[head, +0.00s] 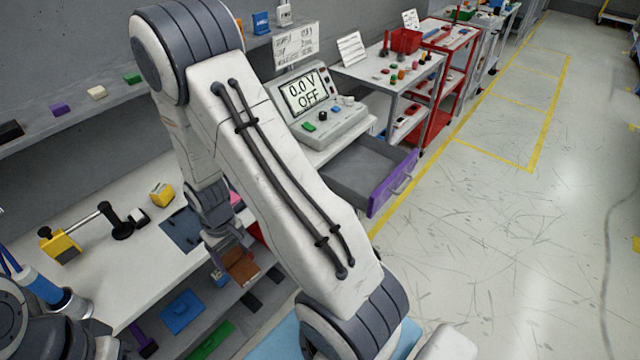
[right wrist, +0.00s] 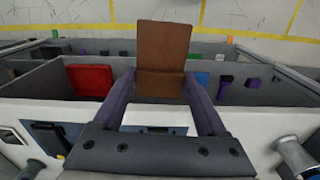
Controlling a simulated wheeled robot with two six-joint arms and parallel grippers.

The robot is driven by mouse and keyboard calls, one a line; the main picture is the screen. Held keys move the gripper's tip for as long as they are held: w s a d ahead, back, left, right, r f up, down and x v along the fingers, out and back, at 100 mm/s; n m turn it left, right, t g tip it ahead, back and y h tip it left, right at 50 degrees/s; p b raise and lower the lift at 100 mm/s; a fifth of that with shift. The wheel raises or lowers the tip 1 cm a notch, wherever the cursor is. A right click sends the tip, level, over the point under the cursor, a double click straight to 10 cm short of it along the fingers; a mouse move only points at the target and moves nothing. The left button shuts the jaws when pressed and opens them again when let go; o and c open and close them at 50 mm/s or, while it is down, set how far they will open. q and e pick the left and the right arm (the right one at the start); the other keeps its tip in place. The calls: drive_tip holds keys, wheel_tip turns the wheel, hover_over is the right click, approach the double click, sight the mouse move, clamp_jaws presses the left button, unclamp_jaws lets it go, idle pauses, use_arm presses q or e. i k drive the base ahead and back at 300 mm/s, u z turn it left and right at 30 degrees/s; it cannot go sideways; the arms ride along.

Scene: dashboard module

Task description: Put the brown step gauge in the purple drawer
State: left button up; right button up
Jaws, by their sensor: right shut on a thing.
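The brown step gauge (head: 242,266) is between the fingers of my right gripper (head: 232,250), beside the front edge of the workbench. In the right wrist view the step gauge (right wrist: 164,45) stands up, stepped, between the two dark purple fingers of the right gripper (right wrist: 161,82), which is shut on it. The purple drawer (head: 393,183) is pulled open under the bench-top meter, and the part of its grey inside that shows is empty. My right arm crosses the middle of the head view and hides part of the bench. My left gripper is not in view.
The meter (head: 308,93) reads 0.0 V OFF above the drawer. A yellow-and-black tool (head: 60,245) and a yellow block (head: 161,194) stand on the bench (head: 125,270). Floor right of the drawer is clear.

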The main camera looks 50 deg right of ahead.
sight(367, 176)
drive_tip(key=z, duration=0.5)
drive_tip(key=k, duration=1.2)
drive_tip(key=z, duration=1.05)
drive_tip(key=i, duration=0.55)
drive_tip(key=z, duration=0.55)
drive_tip(key=i, duration=0.85)
drive_tip(key=u, duration=0.75)
drive_tip(key=i, duration=1)
drive_tip(key=u, duration=0.8)
